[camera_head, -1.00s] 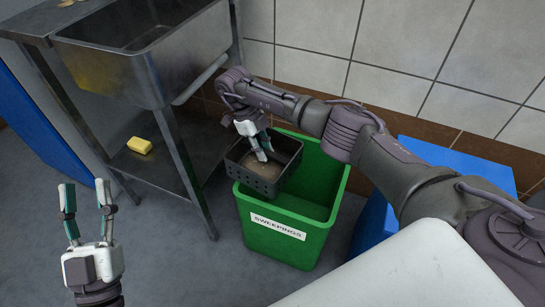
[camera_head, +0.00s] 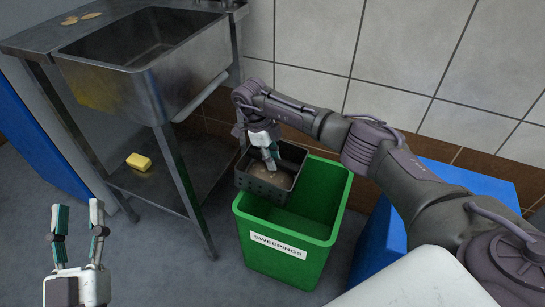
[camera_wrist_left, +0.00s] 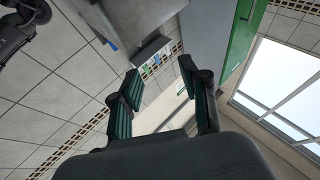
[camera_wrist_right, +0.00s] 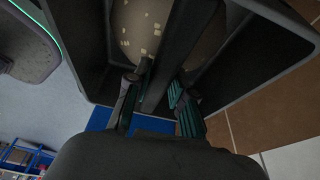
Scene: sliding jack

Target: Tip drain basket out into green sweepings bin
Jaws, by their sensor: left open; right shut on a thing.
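The dark drain basket (camera_head: 262,186) hangs over the back left part of the green sweepings bin (camera_head: 290,232). It looks roughly level, and brownish matter (camera_head: 272,176) lies in it. My right gripper (camera_head: 272,162) reaches down into the basket and is shut on it; the right wrist view shows the fingers (camera_wrist_right: 158,105) on a dark bar of the basket (camera_wrist_right: 178,50). The bin stands on the floor with its SWEEPINGS label facing me. The inside that I can see looks empty; part is hidden by the basket. My left gripper (camera_head: 76,212) is open, empty and pointing up at the lower left.
A steel sink stand (camera_head: 150,75) is at the left, with a yellow sponge (camera_head: 138,162) on its lower shelf. One leg (camera_head: 188,185) stands left of the bin. A blue object (camera_head: 375,235) stands right of the bin. A tiled wall (camera_head: 320,50) is behind.

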